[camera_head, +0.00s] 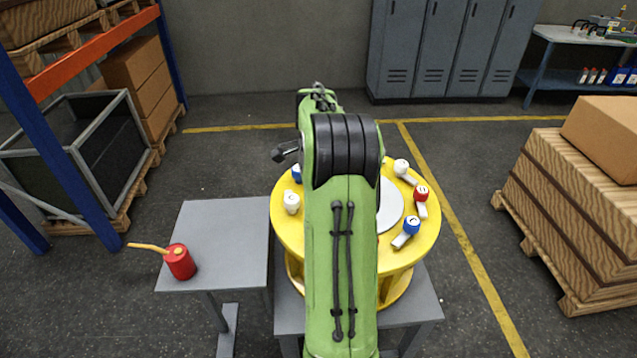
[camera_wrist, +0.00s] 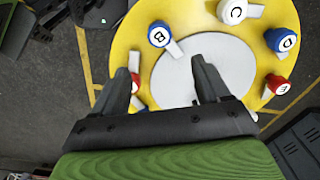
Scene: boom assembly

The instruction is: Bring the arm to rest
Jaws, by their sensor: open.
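My green arm spans the middle of the head view, over a yellow round stand (camera_head: 283,230). My gripper (camera_wrist: 160,65) shows in the wrist view with its two dark fingers apart and nothing between them. It is above the stand, which also shows there (camera_wrist: 128,35), with its pale central disc (camera_wrist: 225,60). In the head view, my arm hides part of the stand, and I cannot make out the fingers clearly.
Lettered pieces ring the stand, including blue B (camera_wrist: 160,34), white C (camera_wrist: 232,12), blue D (camera_wrist: 281,39) and red E (camera_wrist: 277,84). A red can (camera_head: 180,262) sits on the grey left table (camera_head: 225,225). Boxes (camera_head: 590,180) stand right, lockers (camera_head: 420,50) behind.

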